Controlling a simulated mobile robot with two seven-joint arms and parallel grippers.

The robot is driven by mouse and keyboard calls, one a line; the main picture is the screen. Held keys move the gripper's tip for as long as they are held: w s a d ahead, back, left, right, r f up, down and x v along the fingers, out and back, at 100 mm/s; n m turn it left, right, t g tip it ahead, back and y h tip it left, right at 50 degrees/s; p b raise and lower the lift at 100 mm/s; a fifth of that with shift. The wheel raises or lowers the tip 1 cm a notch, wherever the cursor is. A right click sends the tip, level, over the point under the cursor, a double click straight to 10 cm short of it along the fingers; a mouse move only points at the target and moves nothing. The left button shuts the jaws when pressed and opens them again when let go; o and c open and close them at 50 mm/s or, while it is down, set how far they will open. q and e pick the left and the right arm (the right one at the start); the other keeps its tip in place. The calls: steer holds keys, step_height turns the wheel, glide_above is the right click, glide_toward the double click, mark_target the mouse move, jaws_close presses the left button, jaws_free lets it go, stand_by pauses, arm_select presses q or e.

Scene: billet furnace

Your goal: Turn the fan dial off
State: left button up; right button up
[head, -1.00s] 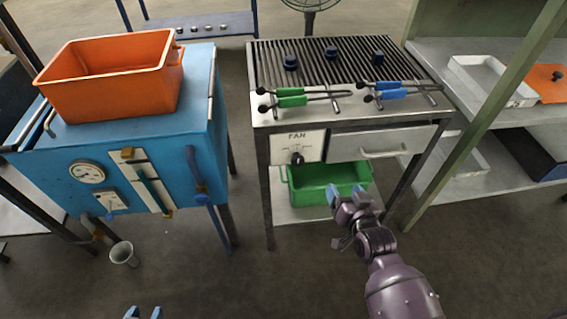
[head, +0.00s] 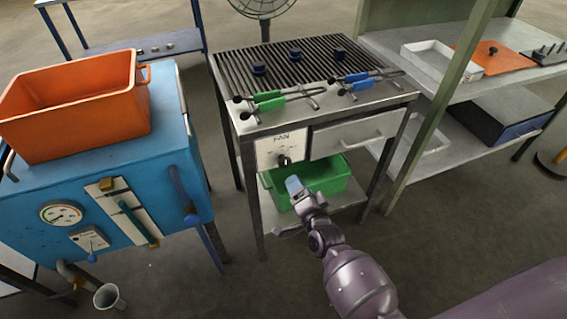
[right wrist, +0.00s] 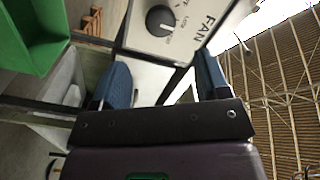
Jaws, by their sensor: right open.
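The fan dial (head: 284,160) is a dark round knob on a white plate marked FAN (head: 268,152), on the front left of the grill table. In the right wrist view the dial (right wrist: 161,20) shows near the top, with a light pointer mark; its setting is too small to read surely. My right gripper (head: 294,186) is below and slightly right of the dial, apart from it. In the right wrist view its blue fingers stand wide apart with nothing between them (right wrist: 163,76). My left gripper is out of view.
A green bin (head: 325,178) sits on the shelf under the dial, close to my right gripper. A drawer (head: 352,132) is right of the plate. Green and blue tongs (head: 270,101) lie above. A blue furnace (head: 170,110) with an orange bin (head: 75,105) stands left.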

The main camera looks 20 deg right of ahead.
mark_target(286, 164)
steer(key=w, duration=0.2)
steer(key=w+b, duration=0.1)
steer(key=w, duration=0.5)
steer(key=shift+w+a+f, duration=0.15)
steer(key=shift+w+a, duration=0.05)
steer(key=shift+a, duration=0.05)
steer(key=shift+w+b, duration=0.3)
steer(key=shift+w, duration=0.6)
steer(key=shift+c, duration=0.2)
steer(key=c, duration=0.9)
